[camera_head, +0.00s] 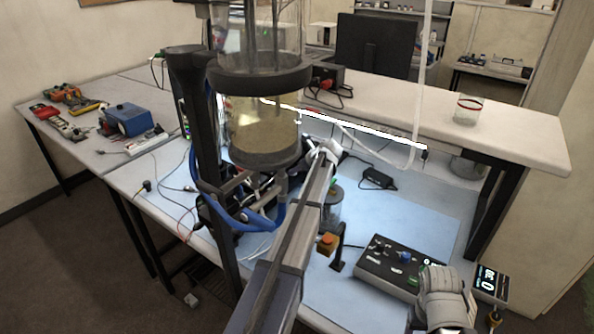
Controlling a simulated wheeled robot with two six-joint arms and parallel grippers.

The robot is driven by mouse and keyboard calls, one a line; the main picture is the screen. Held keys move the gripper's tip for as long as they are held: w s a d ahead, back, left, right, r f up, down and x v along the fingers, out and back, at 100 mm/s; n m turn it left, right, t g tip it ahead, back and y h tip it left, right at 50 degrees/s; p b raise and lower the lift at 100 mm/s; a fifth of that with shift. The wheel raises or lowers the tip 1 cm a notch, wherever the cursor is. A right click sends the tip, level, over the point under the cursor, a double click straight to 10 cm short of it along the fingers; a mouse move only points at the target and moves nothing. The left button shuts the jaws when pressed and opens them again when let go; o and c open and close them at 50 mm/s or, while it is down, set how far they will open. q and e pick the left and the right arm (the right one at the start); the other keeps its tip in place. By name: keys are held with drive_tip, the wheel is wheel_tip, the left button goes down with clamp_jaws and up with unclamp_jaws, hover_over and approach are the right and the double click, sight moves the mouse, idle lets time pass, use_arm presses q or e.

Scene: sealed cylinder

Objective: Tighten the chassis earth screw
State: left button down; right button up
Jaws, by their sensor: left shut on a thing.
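My left gripper (323,152) is at the far end of the long grey arm in the middle of the view. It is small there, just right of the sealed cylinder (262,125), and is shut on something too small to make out. The cylinder is clear, with dark collars and sandy material inside, and stands upright. A black control box (402,266) with knobs and a blue part lies on the blue mat. The chassis earth screw cannot be made out. A grey jointed part, seemingly of my right arm, covers the box's front right corner; no right fingertips show.
A black post (190,110) and blue hoses (262,222) stand around the cylinder. A glass jar (467,109) stands on the raised shelf.

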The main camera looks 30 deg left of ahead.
use_arm(q)
drive_tip(key=c, duration=0.6)
unclamp_jaws()
drive_tip(key=shift+r, duration=0.1)
